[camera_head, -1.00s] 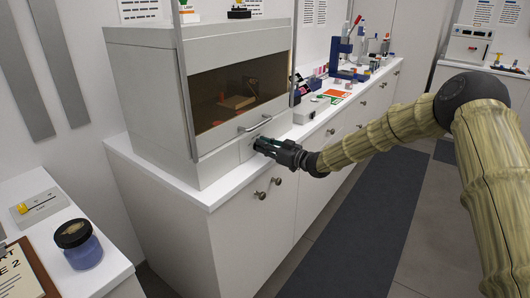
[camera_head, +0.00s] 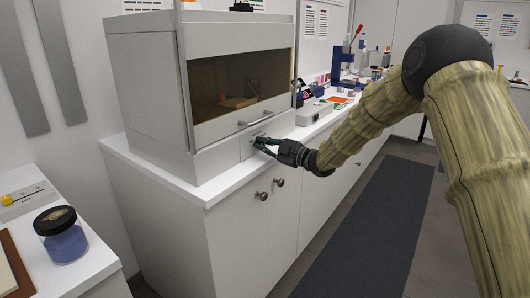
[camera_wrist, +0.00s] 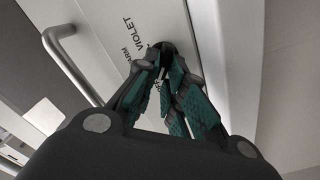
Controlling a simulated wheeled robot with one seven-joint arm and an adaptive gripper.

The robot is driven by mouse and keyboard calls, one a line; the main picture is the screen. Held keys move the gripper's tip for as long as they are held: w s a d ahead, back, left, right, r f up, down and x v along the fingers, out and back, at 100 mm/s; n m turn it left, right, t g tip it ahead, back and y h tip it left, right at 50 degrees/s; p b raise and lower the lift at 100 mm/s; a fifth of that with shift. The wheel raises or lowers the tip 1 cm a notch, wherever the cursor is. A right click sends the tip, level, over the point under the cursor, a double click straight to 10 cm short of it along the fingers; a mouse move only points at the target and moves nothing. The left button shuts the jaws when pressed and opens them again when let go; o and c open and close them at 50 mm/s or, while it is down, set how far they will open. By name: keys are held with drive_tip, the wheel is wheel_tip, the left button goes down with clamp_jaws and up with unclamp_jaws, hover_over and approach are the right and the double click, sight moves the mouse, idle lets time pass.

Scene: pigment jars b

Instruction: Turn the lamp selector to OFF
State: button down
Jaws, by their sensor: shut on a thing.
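The lamp selector is a small dark knob (camera_wrist: 166,46) on the pale lower front panel of the cabinet, seen in the wrist view between my fingertips. The words VIOLET and WARM are printed beside it; no OFF mark is readable, and my fingers cover part of the panel. My gripper (camera_wrist: 164,64) is shut on the knob, with its teal finger pads on either side of it. In the head view my gripper (camera_head: 260,144) reaches the panel from the right, below the cabinet's window; the knob is too small to make out there.
The cabinet (camera_head: 150,85) has a tinted window and a bar handle (camera_head: 256,119) just above my gripper. It stands on a white counter (camera_head: 190,190) with knobbed doors below. A lidded jar (camera_head: 62,240) stands on the left counter. The floor in front is clear.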

drive_tip(key=shift+f+n+b, duration=0.15)
drive_tip(key=shift+n+b, duration=0.45)
drive_tip(key=shift+n, duration=0.2)
drive_tip(key=c, duration=1.5)
unclamp_jaws()
drive_tip(key=v, duration=1.2)
